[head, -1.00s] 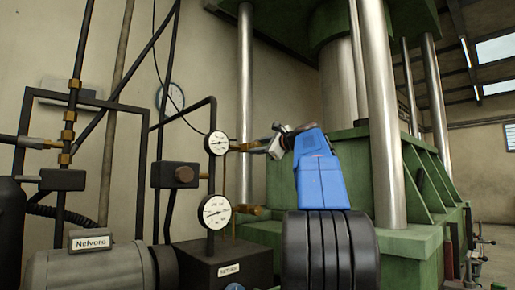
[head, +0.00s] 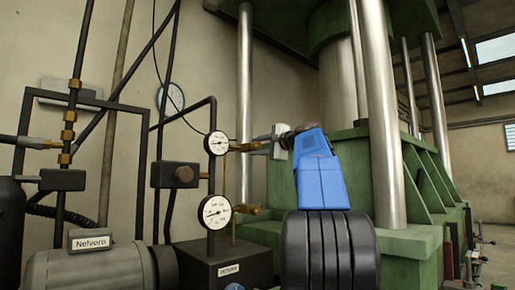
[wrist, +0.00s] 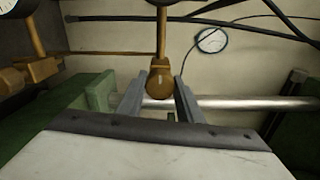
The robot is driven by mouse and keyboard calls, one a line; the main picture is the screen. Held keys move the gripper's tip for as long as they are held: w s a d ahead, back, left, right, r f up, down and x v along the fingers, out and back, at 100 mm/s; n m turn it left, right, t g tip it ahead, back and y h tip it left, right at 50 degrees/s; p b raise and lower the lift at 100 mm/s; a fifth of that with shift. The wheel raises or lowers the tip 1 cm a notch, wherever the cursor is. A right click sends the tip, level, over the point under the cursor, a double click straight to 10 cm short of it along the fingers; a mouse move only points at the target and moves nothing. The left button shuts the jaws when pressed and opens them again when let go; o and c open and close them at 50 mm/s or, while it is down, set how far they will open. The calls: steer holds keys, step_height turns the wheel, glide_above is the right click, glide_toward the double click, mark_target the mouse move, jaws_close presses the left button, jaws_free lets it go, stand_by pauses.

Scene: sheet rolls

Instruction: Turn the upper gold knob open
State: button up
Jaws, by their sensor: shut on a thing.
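The upper gold knob (wrist: 161,82) sits between the two fingers of my gripper (wrist: 159,88) in the wrist view. The gripper is shut on it, one finger on each side. In the head view, the upper gold knob (head: 243,147) is on a short gold stem beside the upper round gauge (head: 217,143). My gripper (head: 260,143) reaches it from the right, and its fingers partly hide the knob's end. The lower gold knob (head: 246,209) is beside the lower gauge (head: 215,212); nothing touches it.
Black pipes (head: 143,150) stand left of the gauges. A dark box (head: 225,262) is below, next to a grey motor (head: 90,270). A green press (head: 290,185) with steel columns (head: 245,90) stands close behind and right of my gripper.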

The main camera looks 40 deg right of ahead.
steer(key=shift+f, duration=0.1)
steer(key=o, duration=1)
steer(key=shift+o, duration=0.2)
steer(key=s, duration=1.7)
steer(key=shift+s+a, duration=0.2)
steer(key=shift+a, duration=0.05)
